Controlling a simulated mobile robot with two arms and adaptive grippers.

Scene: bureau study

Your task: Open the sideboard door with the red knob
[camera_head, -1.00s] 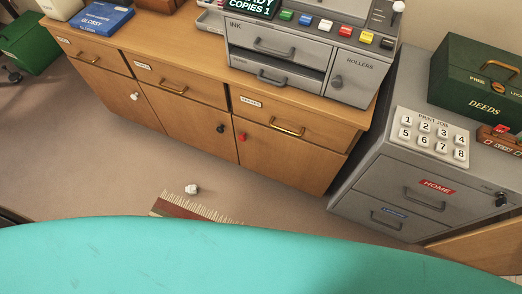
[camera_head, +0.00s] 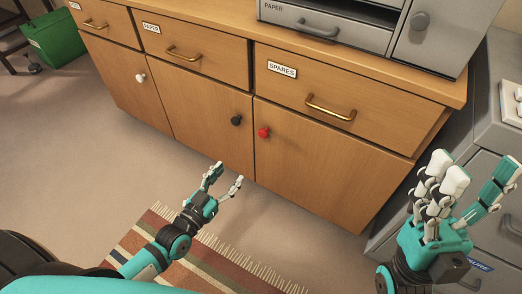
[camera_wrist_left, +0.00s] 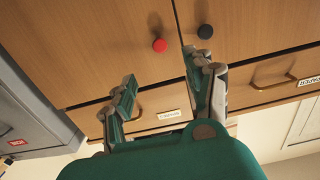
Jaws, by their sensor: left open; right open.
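The red knob (camera_head: 263,132) sits at the upper left of the right-hand sideboard door (camera_head: 320,170), which is shut. In the left wrist view the red knob (camera_wrist_left: 159,45) shows ahead, beyond and between the fingertips. My left gripper (camera_head: 227,176) is open and empty, in front of the sideboard, lower left of the red knob and apart from it. Its fingers also show in the left wrist view (camera_wrist_left: 157,85). My right gripper (camera_head: 473,178) is open and empty at the right, in front of the grey cabinet.
A black knob (camera_head: 236,121) is on the middle door, close beside the red one, and a white knob (camera_head: 140,77) on the left door. Drawers with brass handles (camera_head: 330,108) run above. A striped rug (camera_head: 205,250) lies on the floor. A grey filing cabinet (camera_head: 490,140) stands at the right.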

